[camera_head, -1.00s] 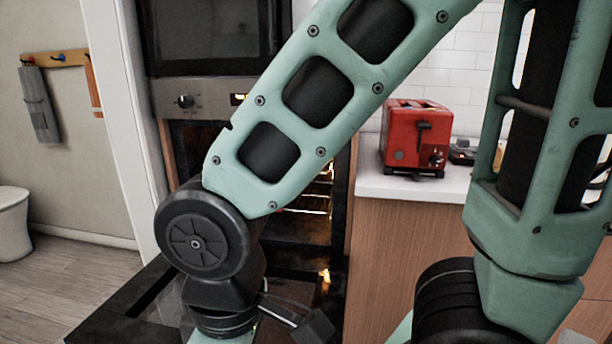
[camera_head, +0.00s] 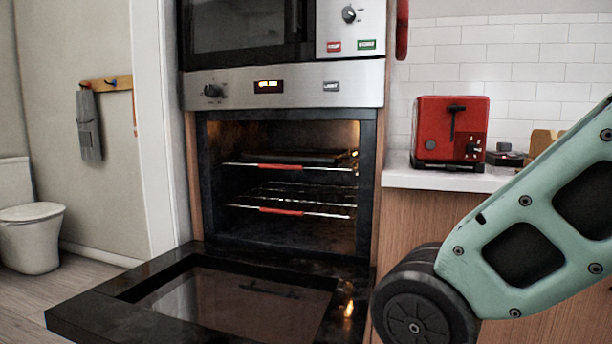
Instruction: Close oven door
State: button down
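The oven (camera_head: 284,88) stands in a wooden cabinet, with its lit cavity exposed. Its black-framed glass door (camera_head: 110,307) is folded down and lies roughly level in front of the cavity, fully open. Two wire racks with red front strips show inside, the upper rack (camera_head: 290,166) and the lower rack (camera_head: 290,210). A dark tray seems to lie on the upper rack. My green arm enters from the right, with its dark round joint at the lower right beside the door's right edge. My gripper is out of the frame.
A microwave (camera_head: 250,30) is built in above the oven. A red toaster (camera_head: 450,130) stands on the white counter (camera_head: 440,177) to the right. A toilet (camera_head: 32,225) and a wall rack with a grey towel (camera_head: 89,125) are at the left. Floor left of the door is clear.

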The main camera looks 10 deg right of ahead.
aim_at(196, 292)
jog(key=j+u, duration=0.55)
jog(key=u, duration=0.25)
